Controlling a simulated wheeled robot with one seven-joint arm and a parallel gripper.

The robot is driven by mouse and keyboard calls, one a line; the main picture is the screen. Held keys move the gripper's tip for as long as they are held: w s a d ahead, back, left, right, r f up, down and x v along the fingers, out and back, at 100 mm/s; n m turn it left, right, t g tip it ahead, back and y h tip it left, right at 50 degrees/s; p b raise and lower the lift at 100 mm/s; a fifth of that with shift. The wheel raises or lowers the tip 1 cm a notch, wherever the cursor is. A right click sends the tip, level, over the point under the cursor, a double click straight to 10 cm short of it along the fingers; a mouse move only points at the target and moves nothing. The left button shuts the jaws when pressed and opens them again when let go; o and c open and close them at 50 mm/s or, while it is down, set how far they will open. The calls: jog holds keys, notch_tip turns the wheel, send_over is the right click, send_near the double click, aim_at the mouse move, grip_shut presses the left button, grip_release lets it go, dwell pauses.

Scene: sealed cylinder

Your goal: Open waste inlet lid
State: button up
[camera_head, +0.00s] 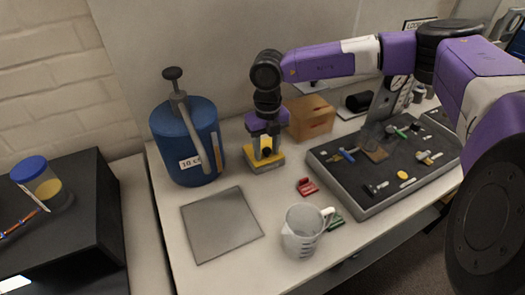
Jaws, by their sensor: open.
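My gripper (265,141) points down at the back of the table, right of the blue cylinder. It is open, above or around a small yellow block (265,164) with a black knob. Whether the fingers touch the block cannot be told. The blue cylinder (176,158) stands upright with a white label, a grey lever and a black knob on a stem at its top. No part is clearly marked as a waste inlet lid. A clear jar with a blue lid (28,168) stands on a black box at the far left; its lid is on.
A grey square plate (221,224) lies in front of the cylinder. A clear measuring jug (302,234) and a small red item (307,187) stand near the front. A cardboard box (309,117) is behind my gripper. A dark tool tray (350,196) fills the right.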

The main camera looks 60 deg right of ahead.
jog(key=shift+s+a+f, duration=0.1)
jog(key=shift+s+f, duration=0.05)
jog(key=shift+f, duration=0.5)
jog(key=shift+c, duration=1.3)
jog(key=shift+r, duration=0.1)
jog(key=shift+w+d+r, duration=0.2)
jog(key=shift+r, duration=0.05)
jog(key=shift+c, duration=0.4)
jog(key=shift+w+d+r, duration=0.1)
jog(key=shift+w+r, duration=0.1)
jog(key=shift+r, duration=0.1)
jog(key=shift+c, duration=1.3)
jog(key=shift+w+d+r+p, duration=0.15)
jog(key=shift+r+p, duration=0.1)
jog(key=shift+r, duration=0.15)
jog(key=shift+w+d+r+p, duration=0.1)
jog(key=shift+w+r+p, duration=0.05)
jog(key=shift+r+p, duration=0.15)
jog(key=shift+c, duration=0.3)
jog(key=shift+w+r, duration=0.1)
jog(key=shift+r, duration=0.15)
jog(key=shift+w+d+r+p, duration=0.15)
jog(key=shift+w+d+r, duration=0.2)
jog(key=shift+r, duration=0.25)
jog(key=shift+w+d+r+p, duration=0.2)
jog(key=shift+w+r, duration=0.15)
jog(key=shift+r, duration=0.25)
